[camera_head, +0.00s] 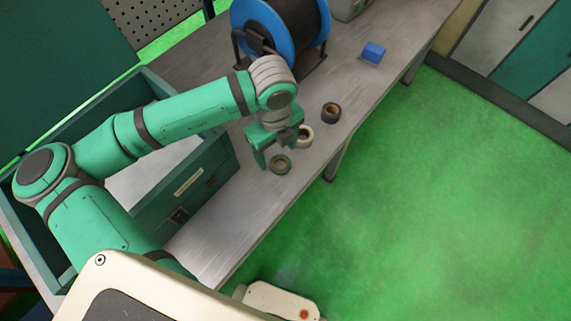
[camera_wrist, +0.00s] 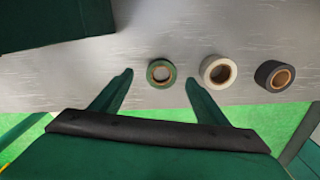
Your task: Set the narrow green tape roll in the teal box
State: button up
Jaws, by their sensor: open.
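The narrow green tape roll (camera_head: 281,164) lies flat on the grey workbench, nearest of three rolls to the box. In the wrist view the green roll (camera_wrist: 161,73) is ahead of and between my open fingers, nearer the right one. My gripper (camera_head: 276,157) is open and empty above the bench, beside the rolls; its two fingers show in the wrist view (camera_wrist: 158,87). The teal box (camera_head: 183,187) is a large open-topped box left of the rolls, partly hidden behind my arm. Part of a dark teal surface shows at the upper left of the wrist view.
A white tape roll (camera_wrist: 217,72) and a black tape roll (camera_wrist: 274,76) lie in a row right of the green one. A blue spool (camera_head: 285,27) on a stand and a small blue block (camera_head: 373,53) are farther back. The bench (camera_head: 222,246) is bare toward its front end.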

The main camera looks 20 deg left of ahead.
aim_at(279, 167)
jog(key=f, duration=0.3)
jog(key=shift+s+d+f, duration=0.25)
jog(key=shift+d+f, duration=0.05)
jog(key=shift+w+d+f, duration=0.1)
jog(key=shift+d+f, duration=0.05)
jog(key=shift+f, duration=0.3)
jog(key=shift+w, duration=0.1)
jog(key=c, duration=0.3)
jog(key=shift+d, duration=0.1)
jog(key=c, duration=0.8)
jog(key=shift+a+r, duration=0.15)
jog(key=shift+a, duration=0.1)
jog(key=shift+c, duration=0.6)
